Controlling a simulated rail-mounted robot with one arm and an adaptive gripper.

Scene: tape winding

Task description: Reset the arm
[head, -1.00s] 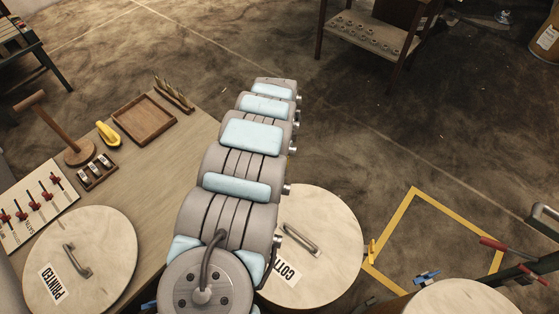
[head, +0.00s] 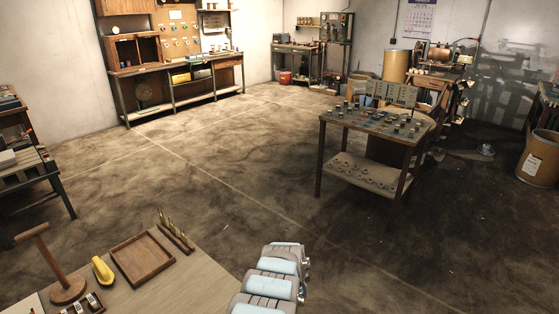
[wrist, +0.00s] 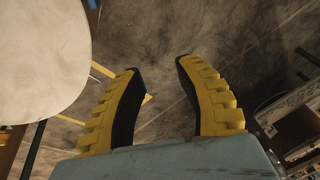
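My arm shows at the bottom of the head view, its grey links with pale blue pads pointing up and away from me. My gripper is outside the head view. In the wrist view my gripper (wrist: 157,75) has its two yellow, dark-lined fingers wide apart with nothing between them. Bare floor shows beyond the fingers. A round pale lid (wrist: 40,55) lies to the left of the fingers, apart from them.
The wooden bench (head: 195,290) at lower left holds a wooden tray (head: 142,258), a yellow tool (head: 103,270) and a wooden stand (head: 66,288). A work table (head: 375,125) with small parts stands at right. The middle floor is clear.

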